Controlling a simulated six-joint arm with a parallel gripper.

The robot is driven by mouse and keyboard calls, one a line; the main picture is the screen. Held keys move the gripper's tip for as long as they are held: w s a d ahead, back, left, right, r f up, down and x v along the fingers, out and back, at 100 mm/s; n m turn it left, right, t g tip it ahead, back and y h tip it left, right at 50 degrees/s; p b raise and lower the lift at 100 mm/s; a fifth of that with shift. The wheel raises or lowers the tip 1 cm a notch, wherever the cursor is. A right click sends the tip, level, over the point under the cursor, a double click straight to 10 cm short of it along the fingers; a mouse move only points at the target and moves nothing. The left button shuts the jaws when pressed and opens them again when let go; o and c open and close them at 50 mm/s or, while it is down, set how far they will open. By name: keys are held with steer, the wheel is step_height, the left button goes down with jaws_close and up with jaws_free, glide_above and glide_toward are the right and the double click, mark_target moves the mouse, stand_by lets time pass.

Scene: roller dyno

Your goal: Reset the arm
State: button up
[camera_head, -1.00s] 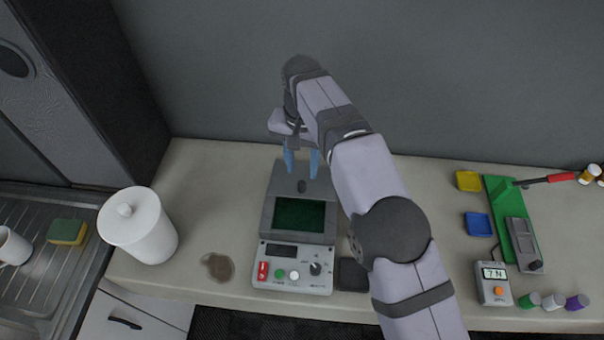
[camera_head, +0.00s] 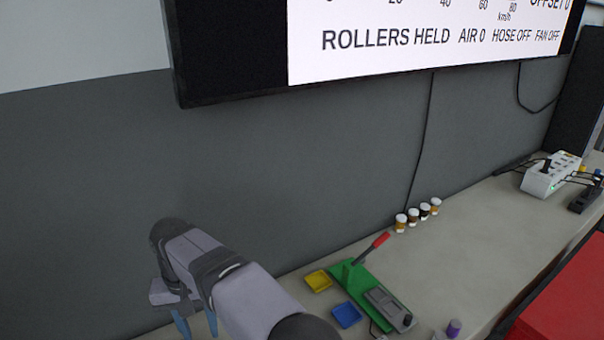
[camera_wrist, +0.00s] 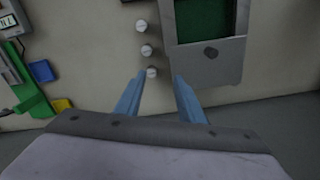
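My gripper (camera_head: 197,325) is at the lower left of the head view, at the end of my raised arm. Its two blue fingers point down and stand apart, with nothing between them. The wrist view also shows my gripper (camera_wrist: 160,76) open and empty above the bench. A grey device with a dark green screen (camera_wrist: 203,18) lies beyond the fingertips in the wrist view. Several small white round caps or knobs (camera_wrist: 146,50) show to its left, one close to the left fingertip in the picture.
A green lever press (camera_head: 360,285) with a red handle stands on the bench beside a yellow tray (camera_head: 318,280) and a blue tray (camera_head: 346,314). Several small jars (camera_head: 413,216) stand by the wall. A screen (camera_head: 420,40) reads "ROLLERS HELD".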

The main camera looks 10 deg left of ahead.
steer(key=w+d+m, duration=0.1)
steer(key=w+d, duration=0.3)
steer(key=d, duration=1)
steer(key=w+d+m, duration=0.2)
steer(key=w+d, duration=0.2)
steer(key=d, duration=1)
steer(key=s+d+f+m, duration=0.1)
steer(key=s+d+f, duration=0.1)
steer(key=s+d, duration=0.5)
steer(key=s+d+f+m, duration=0.1)
steer(key=s+d+f, duration=0.2)
steer(key=s+d, duration=0.4)
steer(key=d, duration=0.5)
steer(key=shift+s, duration=0.3)
